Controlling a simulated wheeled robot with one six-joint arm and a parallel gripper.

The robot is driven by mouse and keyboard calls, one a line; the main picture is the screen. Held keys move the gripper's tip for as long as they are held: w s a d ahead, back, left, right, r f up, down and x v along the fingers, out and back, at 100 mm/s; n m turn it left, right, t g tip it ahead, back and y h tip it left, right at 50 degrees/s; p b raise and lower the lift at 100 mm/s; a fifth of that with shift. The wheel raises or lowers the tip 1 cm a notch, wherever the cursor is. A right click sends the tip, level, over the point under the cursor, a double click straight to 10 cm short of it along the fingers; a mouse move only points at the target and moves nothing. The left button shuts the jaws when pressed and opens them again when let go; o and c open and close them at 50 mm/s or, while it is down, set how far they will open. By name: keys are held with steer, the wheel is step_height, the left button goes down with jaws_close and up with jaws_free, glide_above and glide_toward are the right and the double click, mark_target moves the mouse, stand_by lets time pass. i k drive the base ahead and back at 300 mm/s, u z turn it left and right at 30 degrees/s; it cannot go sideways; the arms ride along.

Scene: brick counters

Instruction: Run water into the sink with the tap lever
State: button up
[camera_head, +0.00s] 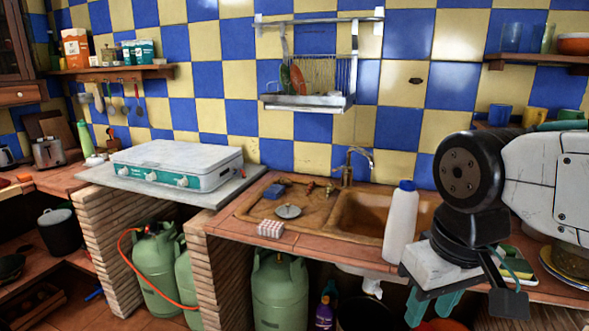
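The tap (348,174) is a metal tap with a curved spout, standing at the back rim of the sink. Its lever is too small to make out. The brown sink (372,215) has a basin on the right and a drainboard on the left. No stream of water is visible under the spout. My gripper (432,305) hangs at the lower right, in front of the counter's front edge, with its teal fingers pointing down. The fingers are apart with nothing seen between them. It is well to the right of, below and nearer than the tap.
A tall white bottle (401,225) with a blue cap stands at the sink's front right, beside my arm. A blue sponge (274,191), a round metal strainer (289,211) and a checkered box (271,229) lie at left. A wall dish rack (307,102) hangs above. A stove (178,165) stands farther left.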

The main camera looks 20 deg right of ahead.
mark_target(348, 168)
steer(key=u, duration=0.05)
steer(key=i, duration=1.2)
steer(key=z, duration=0.6)
